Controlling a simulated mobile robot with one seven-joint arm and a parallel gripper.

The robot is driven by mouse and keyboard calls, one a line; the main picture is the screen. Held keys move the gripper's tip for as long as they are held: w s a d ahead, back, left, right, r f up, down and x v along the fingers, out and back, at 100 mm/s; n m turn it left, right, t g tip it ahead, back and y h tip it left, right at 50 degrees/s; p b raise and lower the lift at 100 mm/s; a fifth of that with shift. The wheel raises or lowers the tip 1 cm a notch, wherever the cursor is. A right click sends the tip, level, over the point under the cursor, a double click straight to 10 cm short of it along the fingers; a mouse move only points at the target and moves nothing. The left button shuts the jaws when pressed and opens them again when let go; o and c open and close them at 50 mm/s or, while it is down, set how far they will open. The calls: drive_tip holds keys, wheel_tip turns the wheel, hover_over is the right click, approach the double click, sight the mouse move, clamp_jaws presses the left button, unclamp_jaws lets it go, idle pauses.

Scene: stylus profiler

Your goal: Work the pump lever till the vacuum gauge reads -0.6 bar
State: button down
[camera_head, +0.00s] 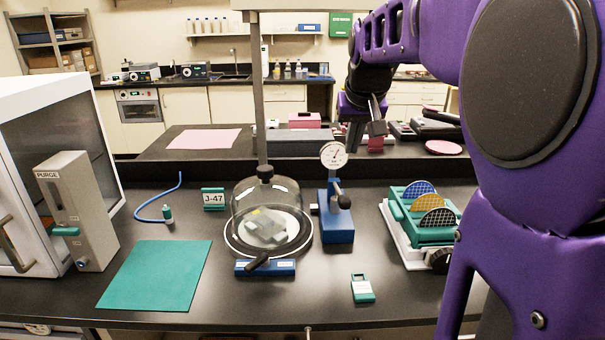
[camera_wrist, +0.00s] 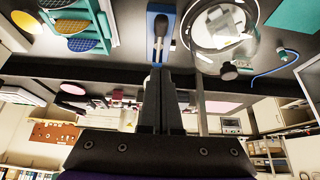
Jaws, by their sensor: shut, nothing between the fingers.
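The blue pump (camera_head: 338,222) stands on the dark bench, right of the glass bell jar (camera_head: 267,200). Its white round vacuum gauge (camera_head: 333,154) sits on top; the needle is too small to read. The pump lever (camera_head: 343,200) has a black knob and points up and forward. In the wrist view the blue pump (camera_wrist: 152,45) and its black-tipped lever (camera_wrist: 161,26) lie just beyond the fingertips. My gripper (camera_head: 356,146) is shut and empty, above and behind the pump, apart from the lever. Its closed fingers also show in the wrist view (camera_wrist: 161,72).
A teal rack of round wafers (camera_head: 428,235) stands on the right and a teal tag (camera_head: 362,289) lies in front. A white cabinet with a purge box (camera_head: 78,210) is on the left, beside a teal mat (camera_head: 155,275). A metal post rises behind the bell jar.

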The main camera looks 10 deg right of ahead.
hover_over(343, 196)
drive_tip(key=f, duration=0.6)
drive_tip(key=s+f, duration=0.1)
drive_tip(key=f, duration=0.1)
drive_tip(key=shift+f, duration=0.4)
drive_tip(key=shift+s+a+f+b, duration=0.1)
drive_tip(key=shift+s+f+b, duration=0.1)
drive_tip(key=shift+f, duration=0.4)
drive_tip(key=shift+s+f+b, duration=0.1)
drive_tip(key=shift+f+b, duration=0.1)
drive_tip(key=shift+f, duration=0.4)
drive_tip(key=shift+s+f, duration=0.15)
drive_tip(key=shift+f, duration=0.5)
drive_tip(key=shift+f, duration=0.2)
